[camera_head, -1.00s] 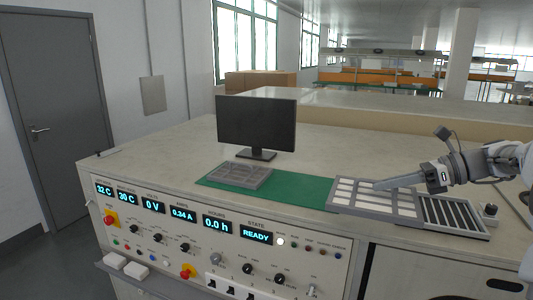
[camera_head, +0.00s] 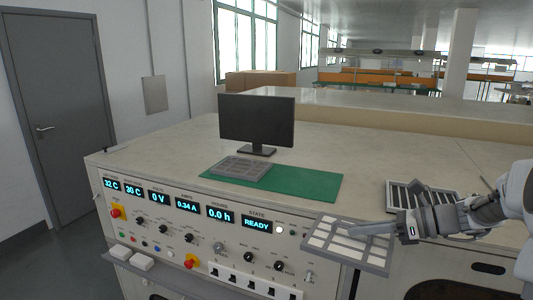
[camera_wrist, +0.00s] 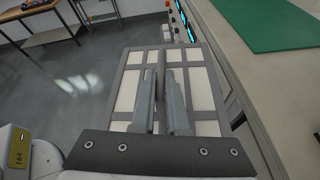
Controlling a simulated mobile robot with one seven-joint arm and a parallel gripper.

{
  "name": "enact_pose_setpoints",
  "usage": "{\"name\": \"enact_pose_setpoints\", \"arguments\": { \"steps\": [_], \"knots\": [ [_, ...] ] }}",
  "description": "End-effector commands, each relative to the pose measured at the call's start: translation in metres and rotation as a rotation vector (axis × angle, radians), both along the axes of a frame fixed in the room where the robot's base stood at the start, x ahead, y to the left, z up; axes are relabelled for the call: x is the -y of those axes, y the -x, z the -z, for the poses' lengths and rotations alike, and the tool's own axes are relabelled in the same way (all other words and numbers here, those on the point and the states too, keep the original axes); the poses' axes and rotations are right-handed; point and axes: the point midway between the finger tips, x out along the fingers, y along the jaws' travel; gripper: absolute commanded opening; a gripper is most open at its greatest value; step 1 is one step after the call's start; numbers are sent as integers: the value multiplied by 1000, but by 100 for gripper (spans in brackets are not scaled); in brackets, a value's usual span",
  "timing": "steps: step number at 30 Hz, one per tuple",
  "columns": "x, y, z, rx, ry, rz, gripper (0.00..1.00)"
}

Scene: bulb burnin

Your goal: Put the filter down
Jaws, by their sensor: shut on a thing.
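The filter (camera_head: 320,243) is a flat grey frame with several pale panels. My gripper (camera_head: 363,228) is shut on it and holds it in the air in front of the console's front edge, hiding part of the front panel in the head view. In the wrist view the filter (camera_wrist: 128,95) lies roughly flat below the wrist, and my gripper (camera_wrist: 166,78) is closed on a bar near its middle. The floor shows past its left side and the console past its right.
A dark slatted grille (camera_head: 407,197) is in the bench top beside my arm. Knobs and switches line the front panel (camera_head: 165,225).

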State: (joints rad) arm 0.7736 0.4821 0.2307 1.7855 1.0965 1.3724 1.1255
Motion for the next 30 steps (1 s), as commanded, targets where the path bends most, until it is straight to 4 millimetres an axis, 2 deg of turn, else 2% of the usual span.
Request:
{"name": "enact_pose_setpoints", "arguments": {
  "steps": [1, 7, 9, 13, 19, 23, 30],
  "knots": [
    [-10, 4, 21, -8, -7, 17, 0],
    [-47, 16, 107, -14, -9, 106, 0],
    [-57, 19, 132, -13, -7, 133, 0],
    [-71, 22, 164, -10, -4, 171, 0],
    [-79, 24, 184, -1, -1, 198, 0],
    [-83, 22, 181, 2, 0, 238, 0],
    [-89, 18, 177, -1, 0, 407, 0]
  ]
}}
